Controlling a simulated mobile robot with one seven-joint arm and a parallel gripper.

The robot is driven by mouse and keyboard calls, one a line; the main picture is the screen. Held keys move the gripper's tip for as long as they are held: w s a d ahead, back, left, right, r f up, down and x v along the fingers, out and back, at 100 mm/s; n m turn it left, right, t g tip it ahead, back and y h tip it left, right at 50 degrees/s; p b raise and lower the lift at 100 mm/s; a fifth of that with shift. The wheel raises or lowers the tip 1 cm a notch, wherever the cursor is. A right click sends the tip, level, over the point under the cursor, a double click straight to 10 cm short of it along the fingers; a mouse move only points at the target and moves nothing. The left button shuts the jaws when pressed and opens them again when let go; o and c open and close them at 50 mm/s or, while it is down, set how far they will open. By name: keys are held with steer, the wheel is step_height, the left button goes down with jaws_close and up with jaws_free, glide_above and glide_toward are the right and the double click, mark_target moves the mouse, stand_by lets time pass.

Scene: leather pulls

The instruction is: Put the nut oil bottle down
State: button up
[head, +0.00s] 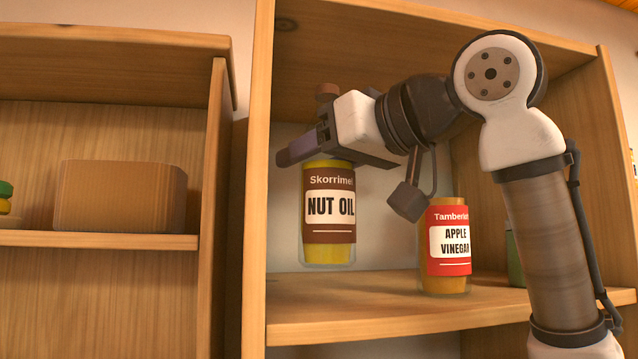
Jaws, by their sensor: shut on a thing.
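The nut oil bottle (328,248) has yellow contents, a brown and white label and a brown cap. It hangs upright at the left of the right-hand wooden cabinet, its base apparently a little above the shelf (395,313). My gripper (300,150) comes in from the right and is shut on the upper part of the bottle, just below the cap. The gripper hides the bottle's neck. Whether the bottle's base touches anything cannot be fully told from this one view.
An apple vinegar bottle (446,262) with a red label stands on the shelf to the right. A green item (515,258) is partly hidden behind my arm. The cabinet's left side panel (257,200) is close to the nut oil. A wooden box (120,196) sits in the left cabinet.

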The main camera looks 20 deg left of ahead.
mark_target(322, 187)
steer(key=shift+f, duration=1.7)
steer(key=shift+f+b, duration=0.15)
steer(key=shift+b, duration=0.15)
steer(key=o, duration=1.4)
steer(key=shift+c, duration=0.2)
steer(key=shift+s+d, duration=0.1)
steer(key=shift+d, duration=0.1)
steer(key=v, duration=1.1)
steer(key=shift+d, duration=0.25)
steer(key=shift+s+d, duration=0.1)
steer(key=shift+s, duration=0.1)
